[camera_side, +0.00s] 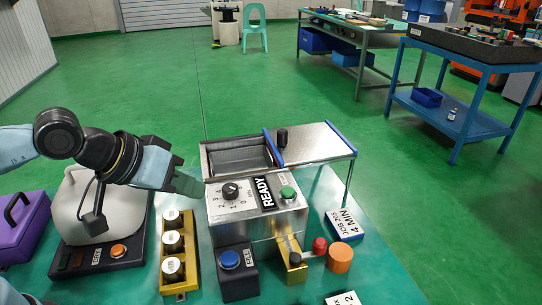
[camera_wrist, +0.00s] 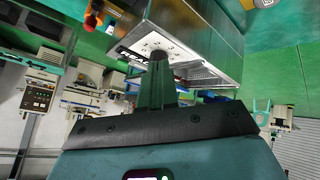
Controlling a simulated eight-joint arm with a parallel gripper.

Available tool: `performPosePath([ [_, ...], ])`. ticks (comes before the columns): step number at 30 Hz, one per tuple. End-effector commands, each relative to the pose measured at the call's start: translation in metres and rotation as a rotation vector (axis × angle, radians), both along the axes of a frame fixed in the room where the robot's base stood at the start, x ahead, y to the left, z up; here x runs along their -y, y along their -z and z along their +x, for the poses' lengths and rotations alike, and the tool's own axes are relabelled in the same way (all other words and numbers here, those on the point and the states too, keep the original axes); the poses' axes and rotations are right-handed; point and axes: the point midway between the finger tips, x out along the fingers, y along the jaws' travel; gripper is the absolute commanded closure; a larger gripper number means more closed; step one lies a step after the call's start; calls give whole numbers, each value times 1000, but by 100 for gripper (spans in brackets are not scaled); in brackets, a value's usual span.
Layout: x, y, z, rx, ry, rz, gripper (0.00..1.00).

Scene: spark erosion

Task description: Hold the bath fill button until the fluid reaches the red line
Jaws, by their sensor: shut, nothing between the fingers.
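A metal machine with a tank (camera_side: 238,157) and a sloping READY panel (camera_side: 262,194) stands on the green table. The panel has a black numbered dial (camera_side: 230,191) and a green button (camera_side: 288,192). A blue button (camera_side: 229,258) sits on a dark box in front. I cannot read which button is bath fill, and I see no red line or fluid level. My gripper (camera_side: 197,187) is shut and empty, left of the panel, its fingers pointing toward the dial. In the wrist view the fingertips (camera_wrist: 158,66) overlap the dial; whether they touch it is unclear.
A yellow rack (camera_side: 180,285) with several white-topped parts stands left of the blue button. A pale vessel (camera_side: 120,215) and purple case (camera_side: 20,225) lie left.

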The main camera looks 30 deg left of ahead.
Motion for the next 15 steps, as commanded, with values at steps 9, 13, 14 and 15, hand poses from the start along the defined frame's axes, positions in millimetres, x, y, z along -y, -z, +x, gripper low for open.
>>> performPosePath([
  [9, 64, -18, -16, -29, 8, -185, 100],
  [13, 70, -19, -18, -35, 5, -205, 100],
  [14, 70, -19, -18, -35, 5, -206, 100],
  [15, 70, -19, -18, -35, 5, -206, 100],
])
